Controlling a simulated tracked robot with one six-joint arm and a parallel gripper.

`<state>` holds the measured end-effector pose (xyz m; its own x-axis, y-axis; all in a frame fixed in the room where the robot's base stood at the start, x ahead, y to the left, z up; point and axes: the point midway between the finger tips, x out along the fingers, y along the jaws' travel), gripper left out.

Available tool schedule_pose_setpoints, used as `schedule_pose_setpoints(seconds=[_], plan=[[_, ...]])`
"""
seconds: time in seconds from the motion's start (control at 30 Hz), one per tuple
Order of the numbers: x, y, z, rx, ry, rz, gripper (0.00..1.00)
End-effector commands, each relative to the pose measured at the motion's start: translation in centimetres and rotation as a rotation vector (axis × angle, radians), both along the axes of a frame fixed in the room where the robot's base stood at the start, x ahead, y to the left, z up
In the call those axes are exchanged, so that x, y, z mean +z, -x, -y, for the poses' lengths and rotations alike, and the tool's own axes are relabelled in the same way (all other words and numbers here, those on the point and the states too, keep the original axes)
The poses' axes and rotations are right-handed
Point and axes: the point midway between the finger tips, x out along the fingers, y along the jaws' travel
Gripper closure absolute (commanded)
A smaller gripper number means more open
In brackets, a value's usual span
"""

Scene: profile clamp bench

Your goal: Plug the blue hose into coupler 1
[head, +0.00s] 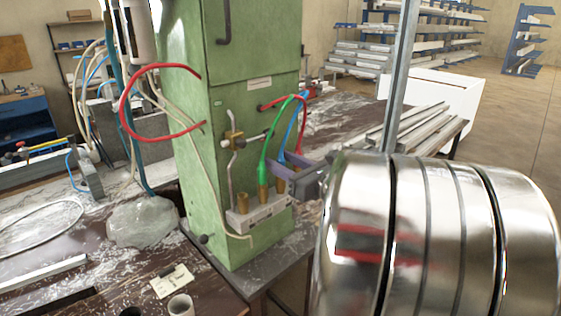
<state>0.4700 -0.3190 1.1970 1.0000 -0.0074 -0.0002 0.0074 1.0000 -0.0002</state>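The coupler block (262,213), pale with brass couplers, sits at the foot of the green machine. The leftmost coupler (243,206) looks empty; the coupler numbers are too small to read. The green hose (267,148) comes down to a brass coupler behind it.
A red hose (303,138) hangs just behind the blue one. The green machine (232,150) stands close on the left. A brass valve with a bent pipe (233,142) juts from its face. Metal profiles (415,128) lie on the bench behind my arm.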

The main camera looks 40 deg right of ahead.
Motion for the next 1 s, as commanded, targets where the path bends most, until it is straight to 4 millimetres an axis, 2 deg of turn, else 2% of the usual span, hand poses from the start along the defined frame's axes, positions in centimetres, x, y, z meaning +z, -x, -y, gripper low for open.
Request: schedule_pose_setpoints(seconds=[0.07,0.6,0.67,0.7,0.9,1.0], plan=[[0.01,0.01,0.00,0.000,0.000,0.000,0.62],[0.01,0.03,0.00,0.000,0.000,0.000,1.00],[0.01,0.03,0.00,0.000,0.000,0.000,1.00],[0.01,0.03,0.00,0.000,0.000,0.000,0.85],[0.02,0.02,-0.01,0.000,0.000,0.000,0.99],[0.02,0.02,-0.01,0.000,0.000,0.000,1.00]])
